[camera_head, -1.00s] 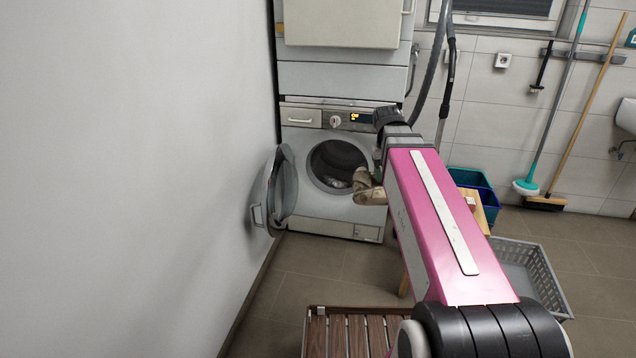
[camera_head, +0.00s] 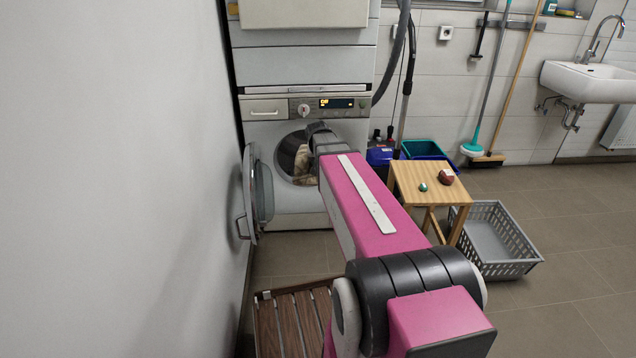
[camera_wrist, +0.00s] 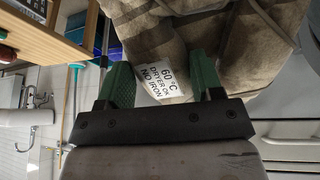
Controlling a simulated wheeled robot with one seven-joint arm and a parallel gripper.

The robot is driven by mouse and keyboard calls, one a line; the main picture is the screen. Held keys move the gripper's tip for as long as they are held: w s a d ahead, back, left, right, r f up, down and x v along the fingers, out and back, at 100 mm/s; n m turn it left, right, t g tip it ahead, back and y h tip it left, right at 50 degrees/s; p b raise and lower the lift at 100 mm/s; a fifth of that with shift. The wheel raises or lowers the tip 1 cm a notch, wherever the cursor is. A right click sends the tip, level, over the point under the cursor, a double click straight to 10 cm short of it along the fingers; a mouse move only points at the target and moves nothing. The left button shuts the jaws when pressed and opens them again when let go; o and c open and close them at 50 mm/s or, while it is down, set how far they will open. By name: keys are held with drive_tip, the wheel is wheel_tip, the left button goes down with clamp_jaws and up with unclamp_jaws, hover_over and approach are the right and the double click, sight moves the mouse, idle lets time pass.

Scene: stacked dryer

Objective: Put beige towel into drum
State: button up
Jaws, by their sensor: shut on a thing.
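The beige towel (camera_wrist: 215,45) hangs from my gripper (camera_wrist: 163,85), which is shut on it between two green fingers in the wrist view. A white care label shows on the towel. In the head view the towel (camera_head: 302,160) is at the right part of the drum opening, partly hidden by my arm. Whether it is inside the opening or just in front, I cannot tell. The drum (camera_head: 287,153) is dark inside, in the lower machine (camera_head: 285,215). Its round door (camera_head: 260,192) stands open to the left. My gripper's fingers are hidden in the head view.
A white wall runs close along the left. A wooden stool (camera_head: 428,178) with two small objects stands to the right. A grey basket (camera_head: 500,262) is beside it on the floor. A slatted wooden bench (camera_head: 290,325) is in front. Open floor lies at the right.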

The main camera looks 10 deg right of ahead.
drive_tip(key=w+f+t, duration=0.3)
drive_tip(key=w+f, duration=0.1)
drive_tip(key=f, duration=0.4)
drive_tip(key=w+f+n+t, duration=0.1)
drive_tip(key=w+f+t, duration=0.3)
drive_tip(key=f, duration=0.4)
drive_tip(key=shift+d, duration=0.3)
